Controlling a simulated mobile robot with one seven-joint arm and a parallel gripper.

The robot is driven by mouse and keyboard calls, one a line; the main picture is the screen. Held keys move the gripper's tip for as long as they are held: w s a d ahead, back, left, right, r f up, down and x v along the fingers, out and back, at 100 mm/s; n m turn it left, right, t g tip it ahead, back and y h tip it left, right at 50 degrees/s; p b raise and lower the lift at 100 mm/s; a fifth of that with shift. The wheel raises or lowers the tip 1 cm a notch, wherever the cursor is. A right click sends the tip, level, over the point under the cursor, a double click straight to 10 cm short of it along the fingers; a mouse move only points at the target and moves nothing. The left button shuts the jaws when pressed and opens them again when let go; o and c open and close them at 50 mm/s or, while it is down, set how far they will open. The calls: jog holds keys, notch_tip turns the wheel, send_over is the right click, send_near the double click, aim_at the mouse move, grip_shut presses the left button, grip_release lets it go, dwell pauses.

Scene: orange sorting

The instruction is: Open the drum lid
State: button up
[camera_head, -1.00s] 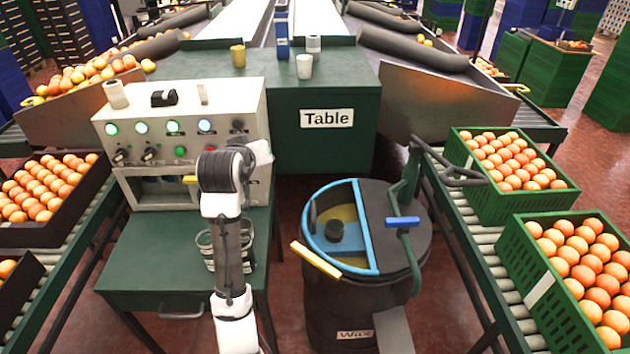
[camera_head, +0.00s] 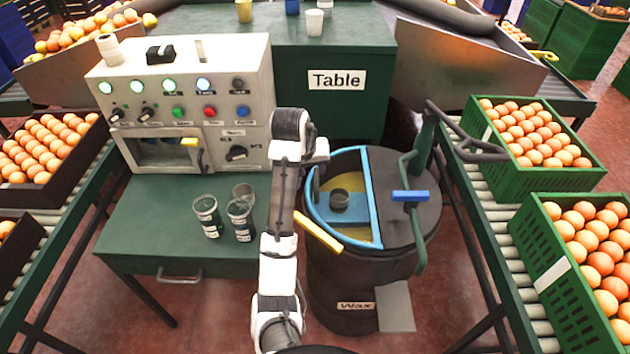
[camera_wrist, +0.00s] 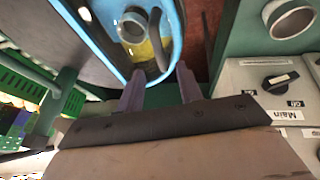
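The black drum (camera_head: 340,285), labelled Wax, stands upright right of the green worktable. The left part of its top has a blue rim (camera_head: 375,200) around a yellow area with a dark round piece (camera_head: 339,199) in it. The right part is a dark cover (camera_head: 415,225) crossed by a green bar with a blue grip (camera_head: 410,196). A yellow handle (camera_head: 318,230) sticks out at the drum's left edge. My gripper (camera_wrist: 162,76) points at the blue-rimmed part, fingers apart. A dark curved piece (camera_wrist: 157,58) shows near the fingertips; contact cannot be told. My wrist hides the fingers in the head view.
A control panel (camera_head: 185,85) and several cups (camera_head: 240,218) are on the worktable (camera_head: 160,240) to the left. A green Table block (camera_head: 350,110) stands behind the drum. Right of it, a roller conveyor (camera_head: 490,230) carries green crates of oranges (camera_head: 550,180).

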aim_at(316, 177)
jog(key=shift+p+x, duration=0.45)
jog(key=shift+x, duration=2.25)
grip_shut()
